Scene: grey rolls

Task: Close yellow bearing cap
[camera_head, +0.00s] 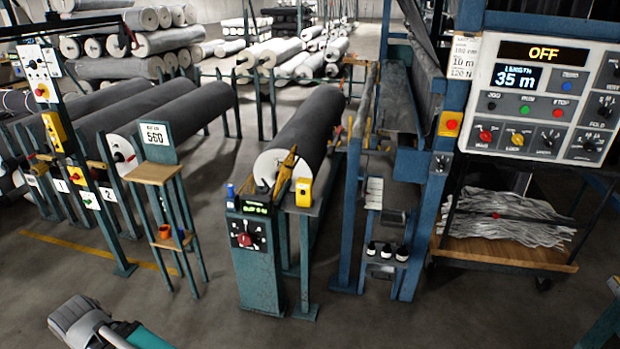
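A yellow cap-like piece (286,170) stands raised and tilted at the near end of the grey roll (308,128) in the middle of the camera_head view. It looks like the bearing cap in an open position, beside the roll's pale end face. Its hinge and the bearing under it are too small to make out. A grey and teal part of my arm shows at the bottom left, well apart from the cap. My gripper's fingers are not in view.
A teal control post (257,262) with a red knob stands in front of the roll, with a small yellow box (303,192) beside it. A wooden-topped stand (153,173) is to the left, a control panel (545,95) to the right. The floor in front is clear.

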